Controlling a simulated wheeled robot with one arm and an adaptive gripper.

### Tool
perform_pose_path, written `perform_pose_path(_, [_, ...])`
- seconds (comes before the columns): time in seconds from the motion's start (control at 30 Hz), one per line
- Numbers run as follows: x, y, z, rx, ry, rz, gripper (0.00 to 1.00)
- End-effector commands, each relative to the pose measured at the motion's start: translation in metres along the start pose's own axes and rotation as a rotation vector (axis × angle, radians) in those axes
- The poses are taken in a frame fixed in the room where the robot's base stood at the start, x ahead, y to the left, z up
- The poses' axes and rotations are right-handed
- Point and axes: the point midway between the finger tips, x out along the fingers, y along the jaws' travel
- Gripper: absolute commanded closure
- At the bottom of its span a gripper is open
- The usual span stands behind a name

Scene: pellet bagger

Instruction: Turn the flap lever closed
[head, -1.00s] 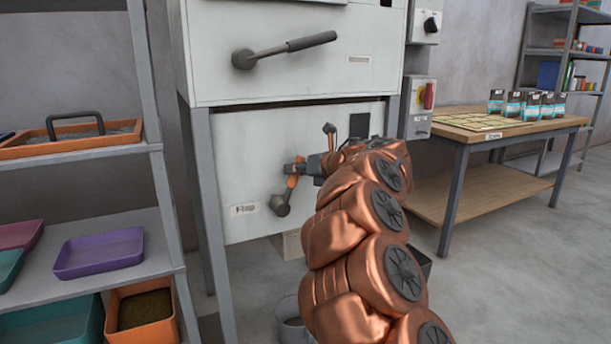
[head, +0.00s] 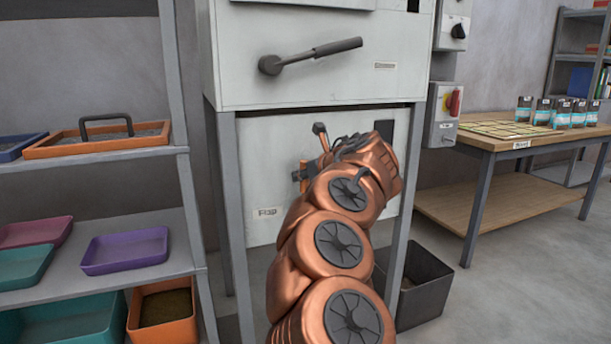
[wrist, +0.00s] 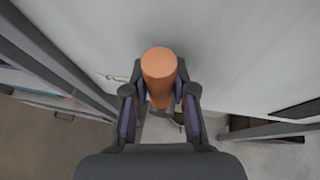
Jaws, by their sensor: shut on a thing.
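The flap lever's orange handle (wrist: 158,75) stands between my gripper's fingers in the wrist view. My gripper (wrist: 160,108) is shut on it, with a dark finger on each side. In the head view my copper arm covers most of the lever and the gripper. Only small orange and dark parts show at the arm's left edge, and I cannot tell the lever's angle from them. A "Flap" label (head: 267,212) is on the pale lower panel (head: 262,150) of the machine, left of my arm. The lever's hub is hidden.
A larger grey lever (head: 310,56) is on the upper panel. The machine's legs (head: 236,220) flank the lower panel. A shelf with trays (head: 125,250) stands close on the left. A dark bin (head: 425,285) and a wooden table (head: 490,205) are on the right.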

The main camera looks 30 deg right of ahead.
Motion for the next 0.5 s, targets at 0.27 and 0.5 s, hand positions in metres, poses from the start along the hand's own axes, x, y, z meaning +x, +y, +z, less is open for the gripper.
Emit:
perform_pose_path(0.27, [0.0004,0.0026,0.0011,-0.004,0.0,0.005,0.67])
perform_pose_path(0.5, [0.0003,0.0015,0.0005,-0.002,0.0,0.003,0.48])
